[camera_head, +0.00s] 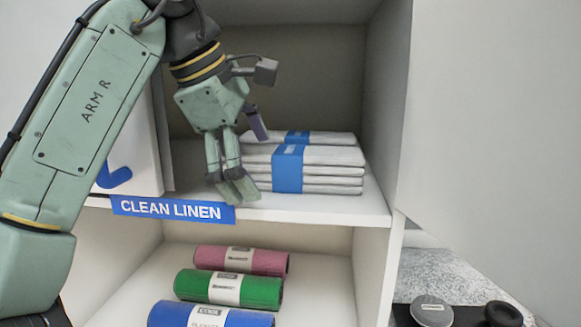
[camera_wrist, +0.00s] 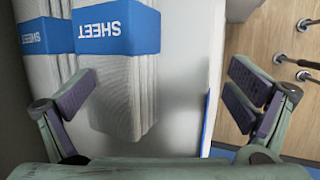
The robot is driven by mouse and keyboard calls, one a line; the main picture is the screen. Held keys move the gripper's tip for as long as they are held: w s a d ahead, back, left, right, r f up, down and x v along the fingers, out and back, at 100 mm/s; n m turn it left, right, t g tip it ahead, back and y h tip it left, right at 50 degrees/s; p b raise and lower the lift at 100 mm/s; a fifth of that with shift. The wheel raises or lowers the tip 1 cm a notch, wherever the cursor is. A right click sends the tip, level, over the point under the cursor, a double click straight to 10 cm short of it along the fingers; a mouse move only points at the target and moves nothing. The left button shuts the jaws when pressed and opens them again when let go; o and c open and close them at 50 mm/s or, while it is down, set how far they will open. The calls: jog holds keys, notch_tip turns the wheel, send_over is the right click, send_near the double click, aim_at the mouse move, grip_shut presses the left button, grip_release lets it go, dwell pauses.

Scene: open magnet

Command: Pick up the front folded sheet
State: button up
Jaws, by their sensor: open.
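The front folded sheet (camera_head: 330,156) is a white, layered bundle with a blue band, lying on the upper shelf. In the wrist view, its near end and the "SHEET" band (camera_wrist: 117,29) show. A second banded sheet (camera_head: 330,138) lies behind it; it shows at the left in the wrist view (camera_wrist: 45,75). My gripper (camera_head: 248,158) is open at the left end of the sheets. In the wrist view, my gripper (camera_wrist: 164,76) has one finger at the sheet's left side and the other beyond the shelf edge. Contact cannot be told.
The shelf front carries a blue "CLEAN LINEN" label (camera_head: 172,209). Rolled pink (camera_head: 241,260), green (camera_head: 229,288) and blue (camera_head: 211,314) bundles lie on the lower shelf. A cabinet side wall (camera_head: 385,95) stands right of the sheets. Shelf room in front of the sheets is narrow.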

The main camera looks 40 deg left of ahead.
aim_at(285, 151)
jog(key=w, duration=0.6)
jog(key=shift+w+d+f, duration=0.35)
jog(key=shift+f, duration=0.15)
jog(key=shift+c, duration=0.4)
jog(key=c, duration=1.6)
